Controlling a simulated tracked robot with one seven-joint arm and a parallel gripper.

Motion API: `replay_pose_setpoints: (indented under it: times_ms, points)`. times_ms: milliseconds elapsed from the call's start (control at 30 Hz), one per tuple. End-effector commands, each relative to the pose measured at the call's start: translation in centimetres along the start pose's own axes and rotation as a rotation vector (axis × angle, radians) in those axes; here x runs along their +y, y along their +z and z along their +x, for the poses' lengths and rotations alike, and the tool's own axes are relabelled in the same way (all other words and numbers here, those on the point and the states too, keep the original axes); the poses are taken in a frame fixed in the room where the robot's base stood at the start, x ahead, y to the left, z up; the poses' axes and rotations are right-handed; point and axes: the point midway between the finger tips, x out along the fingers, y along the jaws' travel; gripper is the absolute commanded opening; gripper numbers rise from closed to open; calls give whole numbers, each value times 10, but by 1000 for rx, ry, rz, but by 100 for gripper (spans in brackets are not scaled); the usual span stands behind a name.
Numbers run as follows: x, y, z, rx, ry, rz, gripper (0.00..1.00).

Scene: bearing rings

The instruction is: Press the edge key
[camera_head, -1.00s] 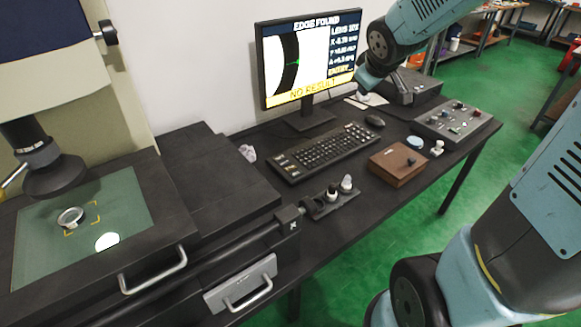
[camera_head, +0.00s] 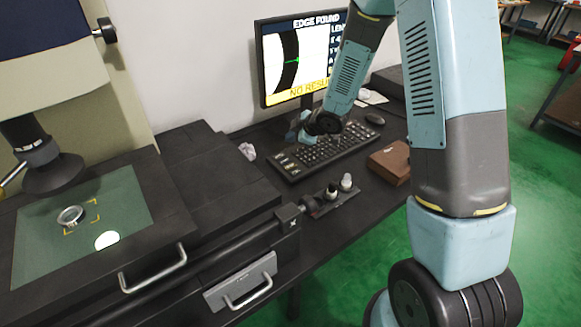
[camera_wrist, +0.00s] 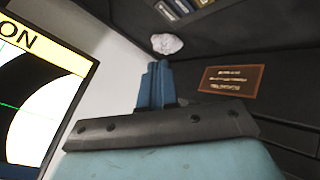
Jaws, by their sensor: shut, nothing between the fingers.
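The black keyboard (camera_head: 285,166) lies on the dark bench in front of the monitor, with some lighter keys at its left end. I cannot make out which key is the edge key. My gripper (camera_head: 297,130) is just over the back left part of the keyboard, and I cannot tell whether it touches. In the wrist view my gripper (camera_wrist: 155,84) shows its blue fingers shut together and empty; the keyboard does not show there. The monitor (camera_head: 265,62) reads "EDGE FOUND" and "NO RESULT"; my arm covers its right part. It also shows in the wrist view (camera_wrist: 40,95).
A crumpled white paper (camera_head: 248,151) lies left of the keyboard. A brown box (camera_head: 390,160), a mouse (camera_head: 374,119) and a holder with knobs (camera_head: 333,198) stand around it. The measuring machine's glass stage (camera_head: 60,250) carries a metal ring (camera_head: 70,215).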

Motion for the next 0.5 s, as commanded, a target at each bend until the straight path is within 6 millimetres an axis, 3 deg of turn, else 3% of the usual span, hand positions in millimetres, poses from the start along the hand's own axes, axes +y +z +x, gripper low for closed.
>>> replay_pose_setpoints:
  times_ms: [500]
  points:
    - [-4,2,5,6,-6,-3,0]
